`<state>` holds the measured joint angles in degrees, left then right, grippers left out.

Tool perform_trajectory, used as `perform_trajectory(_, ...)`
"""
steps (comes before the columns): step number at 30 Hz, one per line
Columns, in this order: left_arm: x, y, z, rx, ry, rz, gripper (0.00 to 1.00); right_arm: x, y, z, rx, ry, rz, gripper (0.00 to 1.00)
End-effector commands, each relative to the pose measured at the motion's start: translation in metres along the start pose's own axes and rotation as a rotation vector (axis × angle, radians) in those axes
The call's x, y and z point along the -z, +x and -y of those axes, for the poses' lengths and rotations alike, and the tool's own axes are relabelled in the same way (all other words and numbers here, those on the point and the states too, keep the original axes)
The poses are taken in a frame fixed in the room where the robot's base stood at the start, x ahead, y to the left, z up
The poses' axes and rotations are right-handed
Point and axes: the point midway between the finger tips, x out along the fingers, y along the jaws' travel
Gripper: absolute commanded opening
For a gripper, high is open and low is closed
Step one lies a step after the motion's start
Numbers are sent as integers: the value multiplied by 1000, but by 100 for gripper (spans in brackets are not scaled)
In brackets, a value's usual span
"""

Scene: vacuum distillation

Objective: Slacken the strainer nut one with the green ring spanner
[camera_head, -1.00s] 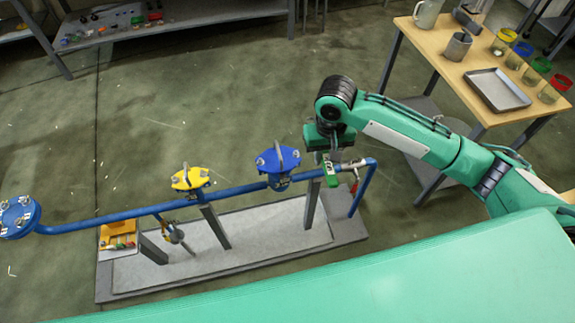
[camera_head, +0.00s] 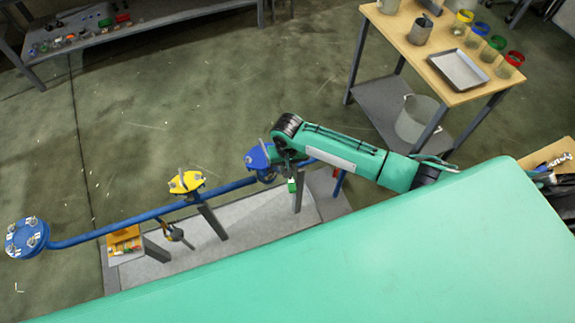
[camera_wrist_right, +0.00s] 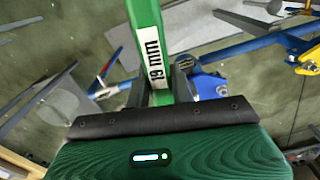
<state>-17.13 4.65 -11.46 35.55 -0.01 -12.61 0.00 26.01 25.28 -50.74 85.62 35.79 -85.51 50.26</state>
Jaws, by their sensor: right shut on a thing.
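My right gripper (camera_wrist_right: 165,92) is shut on a green spanner (camera_wrist_right: 143,22) marked "19 mm"; its ring end is out of the wrist view. In the head view this gripper (camera_head: 291,168) hangs beside the right-hand blue cover (camera_head: 257,157) of the blue pipe, with a bit of green showing below it. A round blue flange (camera_head: 27,238) with several metal nuts and small white labels sits at the pipe's far left end, well away from this gripper. The labels are too small to read, so I cannot tell which nut is number one. My left gripper is not in view.
The blue pipe (camera_head: 90,237) runs over a grey base slab (camera_head: 240,232), with a yellow valve top (camera_head: 186,183) midway. An orange tray (camera_head: 125,232) with small parts sits by the slab's left end. A wooden table (camera_head: 440,60) stands at the upper right. Floor behind the pipe is clear.

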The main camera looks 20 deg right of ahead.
Motion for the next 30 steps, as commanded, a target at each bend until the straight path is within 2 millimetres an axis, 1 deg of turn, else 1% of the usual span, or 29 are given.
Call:
perform_trajectory(7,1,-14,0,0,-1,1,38,-2,-4,1,1,0,2,0)
perform_trajectory(9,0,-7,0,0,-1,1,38,-2,7,1,1,0,2,0)
perform_trajectory(22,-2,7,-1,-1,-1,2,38,-2,41,1,2,1,1,0)
perform_trajectory(30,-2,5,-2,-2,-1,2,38,-1,39,0,1,0,0,0)
